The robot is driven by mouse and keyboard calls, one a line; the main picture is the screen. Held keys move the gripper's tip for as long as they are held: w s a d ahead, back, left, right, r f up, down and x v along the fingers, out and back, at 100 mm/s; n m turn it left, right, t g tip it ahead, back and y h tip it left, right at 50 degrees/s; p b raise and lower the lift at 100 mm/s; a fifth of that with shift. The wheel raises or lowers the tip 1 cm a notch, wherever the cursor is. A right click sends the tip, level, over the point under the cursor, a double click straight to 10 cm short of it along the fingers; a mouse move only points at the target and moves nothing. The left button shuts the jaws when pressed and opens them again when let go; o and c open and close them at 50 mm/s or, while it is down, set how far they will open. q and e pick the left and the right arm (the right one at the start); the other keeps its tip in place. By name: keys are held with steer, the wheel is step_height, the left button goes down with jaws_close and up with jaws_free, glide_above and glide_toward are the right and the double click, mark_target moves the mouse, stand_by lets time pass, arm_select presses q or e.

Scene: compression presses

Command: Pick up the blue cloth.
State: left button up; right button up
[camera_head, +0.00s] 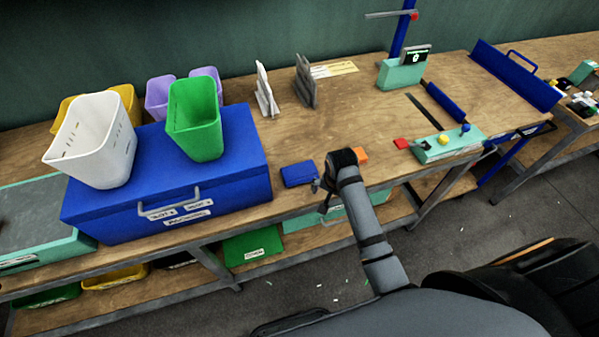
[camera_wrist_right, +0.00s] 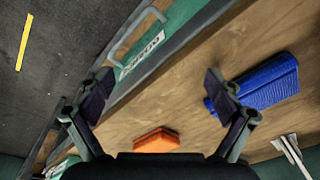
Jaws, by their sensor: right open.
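The blue cloth (camera_head: 298,174) is a small folded dark blue piece lying on the wooden table top, right of the big blue box. In the right wrist view the blue cloth (camera_wrist_right: 268,84) shows at the right, partly behind one finger. My right gripper (camera_head: 322,195) is by the table's front edge, just right of the cloth. In the wrist view my right gripper (camera_wrist_right: 160,82) is open with nothing between its fingers; the cloth is outside them. My left gripper is not in view.
A blue box (camera_head: 170,180) carries a white bin (camera_head: 95,140) and a green bin (camera_head: 194,120) at left. An orange block (camera_head: 361,155) lies beside my right wrist. Grey and white holders (camera_head: 305,80) stand behind. The table's middle is largely clear.

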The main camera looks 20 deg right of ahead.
steer(key=w+a+r+m, duration=0.1)
steer(key=w, duration=0.1)
steer(key=w+a+r+m, duration=0.1)
steer(key=w+r+m, duration=0.1)
steer(key=w, duration=0.1)
steer(key=w+a+r+m, duration=0.1)
steer(key=w, duration=0.1)
steer(key=shift+w+a+r+m+g, duration=0.2)
steer(key=shift+r+m+g, duration=0.1)
steer(key=shift+m+g, duration=0.1)
steer(key=w+a+r+m+g, duration=0.1)
steer(key=w+a+r+m, duration=0.25)
steer(key=w+r, duration=0.2)
steer(key=p, duration=0.1)
glide_above(301, 171)
steer(key=shift+m+y, duration=0.3)
steer(key=shift+m, duration=0.05)
steer(key=f, duration=0.4)
steer(key=shift+a+f, duration=0.25)
steer(key=shift+a, duration=0.05)
steer(key=shift+f, duration=0.35)
steer(key=f, duration=0.4)
steer(key=shift+d+f+p, duration=0.25)
steer(key=shift+p, duration=0.1)
steer(key=c, duration=1.1)
